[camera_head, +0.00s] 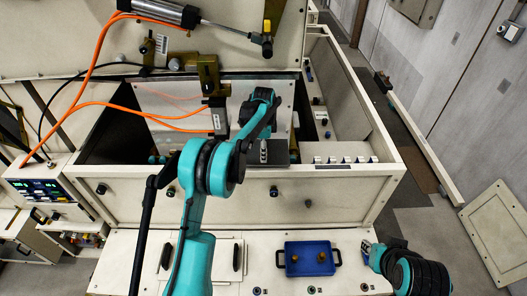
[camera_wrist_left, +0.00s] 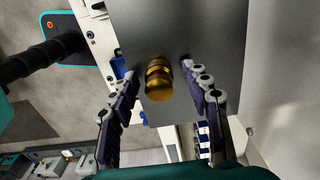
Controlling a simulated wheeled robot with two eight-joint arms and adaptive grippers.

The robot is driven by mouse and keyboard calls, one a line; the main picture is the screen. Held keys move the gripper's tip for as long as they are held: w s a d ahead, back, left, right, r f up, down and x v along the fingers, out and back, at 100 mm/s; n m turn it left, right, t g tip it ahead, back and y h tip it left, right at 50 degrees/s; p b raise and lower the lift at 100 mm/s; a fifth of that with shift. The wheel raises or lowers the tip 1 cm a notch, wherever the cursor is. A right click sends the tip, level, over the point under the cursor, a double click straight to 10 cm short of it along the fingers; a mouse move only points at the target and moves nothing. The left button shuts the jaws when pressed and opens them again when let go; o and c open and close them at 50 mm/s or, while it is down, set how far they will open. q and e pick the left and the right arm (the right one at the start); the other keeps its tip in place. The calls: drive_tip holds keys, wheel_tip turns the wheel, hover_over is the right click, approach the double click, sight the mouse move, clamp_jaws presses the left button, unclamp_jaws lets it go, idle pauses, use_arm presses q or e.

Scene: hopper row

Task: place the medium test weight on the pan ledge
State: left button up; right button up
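A brass test weight (camera_wrist_left: 158,80) is in the left wrist view, in front of a dark grey plate, which looks like the pan ledge (camera_wrist_left: 215,30). It appears to rest on that plate; the contact is not clear. My left gripper (camera_wrist_left: 164,92) is open around the weight, with a gap on each side. In the head view my left gripper (camera_head: 263,150) reaches down into the open hopper, and the weight there is hidden. Two other brass weights (camera_head: 321,257) sit in the blue tray (camera_head: 308,271). My right gripper (camera_head: 373,252) is at the lower right; its opening is unclear.
A grey block (camera_head: 219,120) on a brass bracket and orange hoses (camera_head: 95,62) are close to the left of the gripper. A side rail (camera_head: 345,90) runs along the right.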

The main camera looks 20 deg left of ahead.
use_arm(q)
drive_tip(key=shift+r, duration=0.2)
wheel_tip(320, 180, up, 8)
drive_tip(key=shift+f+b, duration=0.25)
drive_tip(key=shift+b, duration=0.1)
drive_tip(key=s+d+f+n+t+b, duration=0.1)
drive_tip(key=s+f+n+t+b, duration=0.2)
drive_tip(key=s+b, duration=0.6)
drive_tip(key=s+d+f+n+t+b, duration=0.1)
drive_tip(key=s+f+n+b, duration=0.35)
drive_tip(key=s+b, duration=0.4)
drive_tip(key=s+f+n+t+b, duration=0.3)
drive_tip(key=s+f+n+b, duration=0.4)
drive_tip(key=s+f+b, duration=0.6)
drive_tip(key=s+f, duration=0.5)
drive_tip(key=f, duration=0.2)
drive_tip(key=shift+d, duration=0.3)
